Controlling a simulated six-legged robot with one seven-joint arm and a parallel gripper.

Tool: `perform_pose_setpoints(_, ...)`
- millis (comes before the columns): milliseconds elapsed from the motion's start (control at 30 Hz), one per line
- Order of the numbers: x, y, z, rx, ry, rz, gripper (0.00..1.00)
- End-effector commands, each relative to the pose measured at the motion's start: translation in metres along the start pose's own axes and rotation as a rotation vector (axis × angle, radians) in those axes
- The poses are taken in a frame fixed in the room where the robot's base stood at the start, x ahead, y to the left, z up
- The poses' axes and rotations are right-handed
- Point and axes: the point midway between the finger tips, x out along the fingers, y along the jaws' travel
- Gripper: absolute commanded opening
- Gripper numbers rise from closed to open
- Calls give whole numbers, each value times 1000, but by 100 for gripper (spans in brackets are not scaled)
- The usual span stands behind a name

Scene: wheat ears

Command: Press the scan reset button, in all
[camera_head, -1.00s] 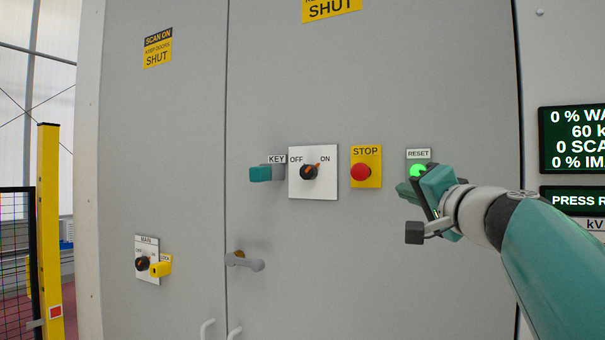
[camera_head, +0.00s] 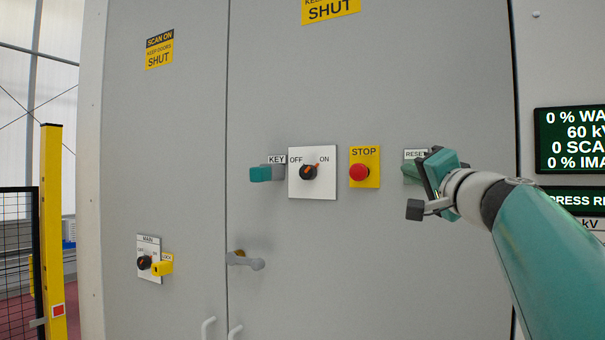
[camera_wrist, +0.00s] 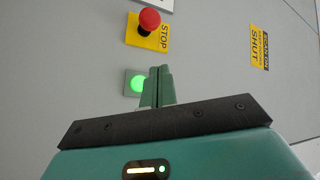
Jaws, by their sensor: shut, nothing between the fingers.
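The reset button glows green on a small grey plate in the wrist view (camera_wrist: 137,84). In the head view the green button is hidden behind my gripper, and only its RESET label (camera_head: 415,154) shows. My gripper (camera_head: 410,170) is shut and empty, with its fingers pointing at the cabinet face in front of the button. In the wrist view the closed teal fingers (camera_wrist: 158,80) overlap the right edge of the button's plate. I cannot tell whether the fingertips touch the button.
A red STOP button (camera_head: 359,172) on a yellow plate is left of the reset button. Further left are an OFF/ON rotary switch (camera_head: 309,172) and a teal key (camera_head: 262,173). A dark display (camera_head: 572,140) is at the right.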

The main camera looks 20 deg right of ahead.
Motion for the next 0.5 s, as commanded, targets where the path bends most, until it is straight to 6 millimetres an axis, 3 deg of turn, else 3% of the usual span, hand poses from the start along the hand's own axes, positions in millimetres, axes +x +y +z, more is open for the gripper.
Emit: perform_pose_setpoints(500,45,32,-31,1,-3,-1,0)
